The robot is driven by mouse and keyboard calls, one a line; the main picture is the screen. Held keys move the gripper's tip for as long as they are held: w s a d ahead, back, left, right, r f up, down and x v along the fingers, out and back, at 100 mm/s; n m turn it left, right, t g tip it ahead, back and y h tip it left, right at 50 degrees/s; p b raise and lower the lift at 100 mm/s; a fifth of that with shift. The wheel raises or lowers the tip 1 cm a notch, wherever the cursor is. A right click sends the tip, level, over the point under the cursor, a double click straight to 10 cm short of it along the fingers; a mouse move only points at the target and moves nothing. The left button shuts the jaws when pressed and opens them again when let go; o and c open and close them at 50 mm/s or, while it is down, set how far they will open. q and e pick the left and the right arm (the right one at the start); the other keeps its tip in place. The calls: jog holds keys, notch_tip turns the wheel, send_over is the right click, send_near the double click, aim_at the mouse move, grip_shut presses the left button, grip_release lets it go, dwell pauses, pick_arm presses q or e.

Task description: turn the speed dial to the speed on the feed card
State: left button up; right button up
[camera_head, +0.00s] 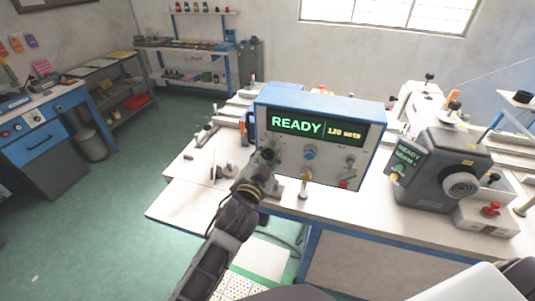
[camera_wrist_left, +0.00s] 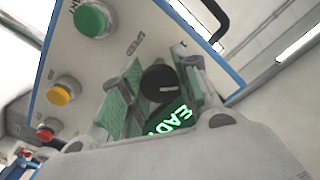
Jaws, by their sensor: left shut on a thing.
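The control box (camera_head: 292,178) has blue edges, a pale front and a lit display (camera_head: 297,125) reading READY in green, with smaller yellow text that seems to begin with 120. My left gripper (camera_head: 268,155) is at the left part of its front. In the left wrist view, the black speed dial (camera_wrist_left: 158,83) with a pale mark sits between the gripper's green-padded fingers (camera_wrist_left: 165,90), shut on it, beside the word SPEED. The head view hides the dial behind the gripper. I cannot pick out the feed card. My right gripper is not in view.
The wrist view shows a green button (camera_wrist_left: 92,20), a yellow button (camera_wrist_left: 63,92) and a red button (camera_wrist_left: 46,131) beside the dial. A grey machine (camera_head: 440,170) stands right of the box on the white table (camera_head: 180,205). Green floor is clear at left.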

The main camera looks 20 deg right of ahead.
pick_arm(q)
jog(key=n+p, duration=0.1)
jog(key=n, duration=0.2)
jog(key=shift+n+p, duration=0.8)
jog(key=shift+n, duration=1.1)
jog(key=o, duration=1)
jog(key=shift+o, duration=0.2)
jog(key=shift+s, duration=0.1)
jog(key=v, duration=1.2)
